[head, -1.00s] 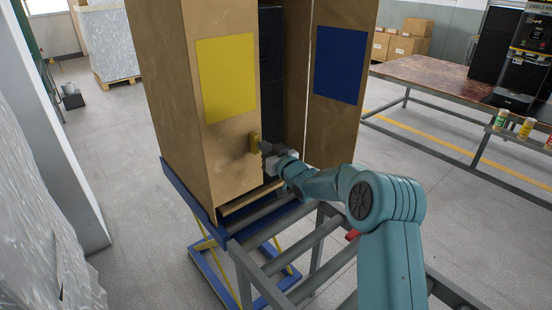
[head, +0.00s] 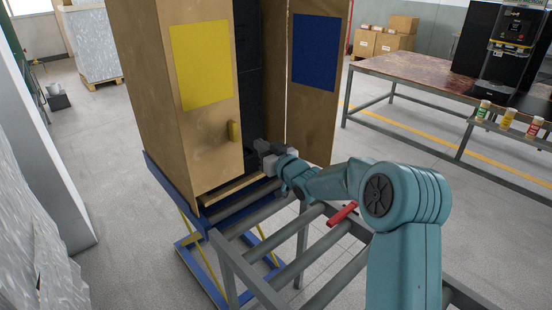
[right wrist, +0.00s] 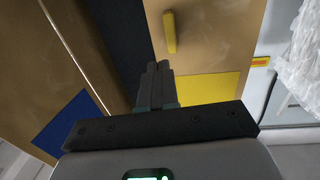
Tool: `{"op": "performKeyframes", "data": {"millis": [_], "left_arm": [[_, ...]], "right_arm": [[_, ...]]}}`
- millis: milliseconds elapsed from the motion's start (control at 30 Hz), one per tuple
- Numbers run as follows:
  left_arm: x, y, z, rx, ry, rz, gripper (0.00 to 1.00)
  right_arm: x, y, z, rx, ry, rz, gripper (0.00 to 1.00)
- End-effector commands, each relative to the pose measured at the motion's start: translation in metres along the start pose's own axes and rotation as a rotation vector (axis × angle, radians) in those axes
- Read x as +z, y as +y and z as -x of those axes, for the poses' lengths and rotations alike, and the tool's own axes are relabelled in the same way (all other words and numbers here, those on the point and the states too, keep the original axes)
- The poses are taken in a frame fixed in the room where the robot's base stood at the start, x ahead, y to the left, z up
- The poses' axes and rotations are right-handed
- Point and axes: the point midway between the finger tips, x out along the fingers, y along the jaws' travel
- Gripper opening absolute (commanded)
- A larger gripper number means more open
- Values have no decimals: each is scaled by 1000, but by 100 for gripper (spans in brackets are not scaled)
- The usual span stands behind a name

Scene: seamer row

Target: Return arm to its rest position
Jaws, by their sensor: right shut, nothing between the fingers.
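My right gripper (head: 262,147) is shut and empty. In the head view it is in front of the dark opening of a tall brown cabinet (head: 208,146), just right of the yellow handle (head: 233,132). The right wrist view shows its closed fingers (right wrist: 158,82) with the yellow handle (right wrist: 169,32) beyond them, apart from them. The teal right arm comes in from the lower right, bent at its elbow. The left gripper is not in view.
The cabinet's open right door carries a blue panel (head: 320,52); its left front carries a yellow panel (head: 201,64). It stands on a blue lift (head: 172,195) beside a grey roller frame (head: 285,262) with a red handle (head: 343,213). A brown-topped table (head: 425,80) stands at the right.

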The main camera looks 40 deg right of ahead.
Motion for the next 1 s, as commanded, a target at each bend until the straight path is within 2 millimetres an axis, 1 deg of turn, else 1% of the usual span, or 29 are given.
{"op": "performKeyframes", "data": {"millis": [33, 100, 200, 300, 400, 567, 633, 667, 700, 767, 800, 867, 900, 967, 1000], "left_arm": [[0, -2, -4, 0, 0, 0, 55], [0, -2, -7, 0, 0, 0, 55], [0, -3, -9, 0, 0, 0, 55], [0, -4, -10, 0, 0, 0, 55], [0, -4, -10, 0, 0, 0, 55], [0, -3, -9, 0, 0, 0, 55], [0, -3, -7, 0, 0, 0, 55], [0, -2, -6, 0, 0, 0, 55], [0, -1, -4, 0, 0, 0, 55], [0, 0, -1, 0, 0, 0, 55], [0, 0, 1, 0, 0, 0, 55], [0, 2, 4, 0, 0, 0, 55], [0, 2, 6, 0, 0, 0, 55], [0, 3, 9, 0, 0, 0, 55], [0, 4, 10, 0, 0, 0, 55]], "right_arm": [[2, 2, 10, 3, 1, 0, 0], [2, 4, 23, 3, 0, 0, 0], [1, 5, 37, 2, 0, 1, 0], [1, 6, 45, 2, 0, 0, 0], [0, 6, 49, 1, 0, -1, 0], [-1, 6, 50, 0, 1, -1, 0], [-3, -3, 47, -18, 2, -4, 0], [1, -11, 44, -33, -5, -10, 0], [9, -26, 38, -60, -19, -21, 0], [30, -54, 32, -111, -60, -48, 0], [50, -77, 30, -147, -101, -75, 0], [86, -113, 31, -194, -180, -126, 0], [112, -136, 36, -219, -244, -161, 0], [149, -169, 48, -248, -343, -207, 0], [174, -190, 60, -265, -416, -234, 0]]}}
